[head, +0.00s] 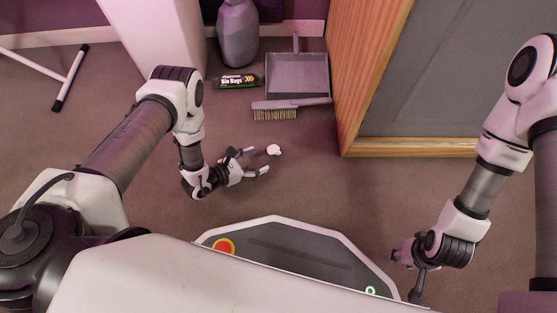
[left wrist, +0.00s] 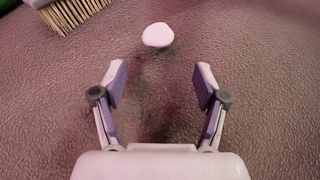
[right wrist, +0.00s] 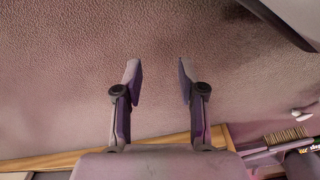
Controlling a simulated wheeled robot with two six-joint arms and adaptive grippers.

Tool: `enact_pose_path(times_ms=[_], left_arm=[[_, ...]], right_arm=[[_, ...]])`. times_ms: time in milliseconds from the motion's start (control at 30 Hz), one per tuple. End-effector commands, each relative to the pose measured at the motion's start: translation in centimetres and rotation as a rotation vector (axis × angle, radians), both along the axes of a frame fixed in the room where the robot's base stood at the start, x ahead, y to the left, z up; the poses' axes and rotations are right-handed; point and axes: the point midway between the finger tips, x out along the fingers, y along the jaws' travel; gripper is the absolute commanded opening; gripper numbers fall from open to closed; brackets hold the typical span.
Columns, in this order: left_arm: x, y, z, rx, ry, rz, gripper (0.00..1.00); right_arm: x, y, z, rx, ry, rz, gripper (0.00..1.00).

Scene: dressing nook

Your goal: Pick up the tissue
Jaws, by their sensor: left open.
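The tissue (head: 274,150) is a small white crumpled lump on the carpet, just in front of the brush. In the left wrist view the tissue (left wrist: 158,35) lies ahead of the fingertips, roughly centred between them. My left gripper (head: 258,162) is open and empty, low over the carpet, with its fingers pointing towards the tissue; it also shows in the left wrist view (left wrist: 160,82). My right gripper (head: 404,277) hangs at the right, away from the tissue. In the right wrist view its fingers (right wrist: 158,80) are apart with nothing between them.
A hand brush (head: 290,105) and a grey dustpan (head: 297,73) lie behind the tissue. A wooden-edged cabinet (head: 372,70) is at the right. Carpet around the tissue is clear.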

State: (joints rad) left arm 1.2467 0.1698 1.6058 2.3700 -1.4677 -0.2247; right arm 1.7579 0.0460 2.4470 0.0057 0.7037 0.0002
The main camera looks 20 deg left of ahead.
Motion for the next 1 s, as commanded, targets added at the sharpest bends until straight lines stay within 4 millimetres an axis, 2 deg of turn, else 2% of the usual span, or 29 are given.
enact_pose_path(times_ms=[133,300,533,633,833,867,1000], left_arm=[[1.2,-1.2,-0.9,-0.003,0.000,-0.005,0.73],[2.1,-1.8,-1.0,-0.001,0.002,-0.003,0.73],[5.3,-4.0,-2.1,-0.002,0.000,-0.007,0.73],[6.0,-4.5,-2.0,-0.001,0.002,-0.003,0.73],[6.0,-4.5,-1.7,-0.001,0.004,-0.003,0.73],[6.0,-4.5,-1.7,-0.001,0.004,-0.003,0.62],[6.0,-4.5,-1.7,-0.001,0.004,-0.003,0.36]], right_arm=[[0.4,0.0,-1.4,-0.002,-0.010,0.004,0.40],[0.6,0.0,-2.1,-0.003,-0.017,0.008,0.40],[1.8,-0.1,-6.1,-0.009,-0.049,0.022,0.40],[2.0,-0.1,-6.4,-0.010,-0.056,0.026,0.40],[2.1,-0.1,-6.1,-0.010,-0.057,0.027,0.40],[2.1,-0.1,-6.1,-0.010,-0.057,0.027,0.40],[2.1,-0.1,-6.1,-0.010,-0.057,0.027,0.40]])
